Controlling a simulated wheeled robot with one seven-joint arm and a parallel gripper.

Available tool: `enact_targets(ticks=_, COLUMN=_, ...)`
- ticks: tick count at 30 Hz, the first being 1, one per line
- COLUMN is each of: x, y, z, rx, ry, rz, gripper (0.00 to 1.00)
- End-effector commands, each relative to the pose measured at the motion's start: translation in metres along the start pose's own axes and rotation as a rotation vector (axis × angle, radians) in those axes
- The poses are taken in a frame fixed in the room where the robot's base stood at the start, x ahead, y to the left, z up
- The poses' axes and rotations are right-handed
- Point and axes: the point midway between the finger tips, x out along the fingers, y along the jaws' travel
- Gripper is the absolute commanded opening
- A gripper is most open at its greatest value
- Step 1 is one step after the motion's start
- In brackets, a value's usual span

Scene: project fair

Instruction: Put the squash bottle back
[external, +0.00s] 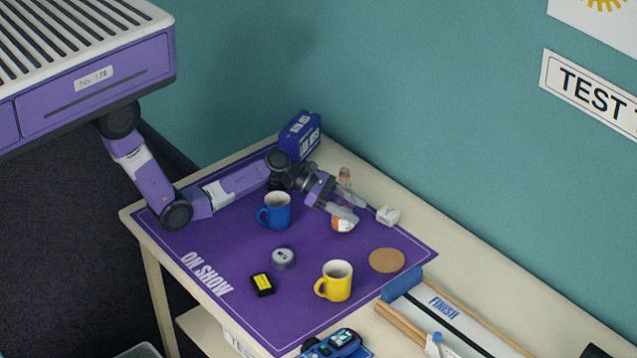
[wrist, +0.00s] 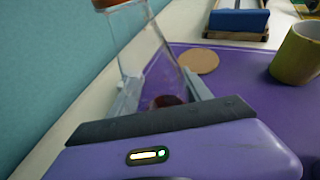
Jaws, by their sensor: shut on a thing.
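A round cork coaster (external: 387,260) lies bare on the mat, to the right of and nearer than the bottle.
A blue mug (external: 277,213) stands under my arm. A yellow mug (external: 337,282), grey tin (external: 283,258) and black-yellow box (external: 262,284) are nearer. A blue box (external: 300,136) stands behind. A blue block (external: 402,284) borders the mat.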

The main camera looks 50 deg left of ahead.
Motion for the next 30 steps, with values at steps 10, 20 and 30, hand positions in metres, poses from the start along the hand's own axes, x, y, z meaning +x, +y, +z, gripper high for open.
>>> enact_targets(ticks=10, x=0.0027, y=0.0001, z=-0.0063, rx=0.001, ry=-0.001, rz=0.000, gripper=0.09)
enact_targets(ticks=20, x=0.0038, y=-0.0001, z=-0.0088, rx=0.001, ry=-0.001, rz=0.000, gripper=0.79)
enact_targets(ticks=30, x=0.0000, y=0.0004, z=-0.0058, rx=0.001, ry=-0.001, rz=0.001, gripper=0.79)
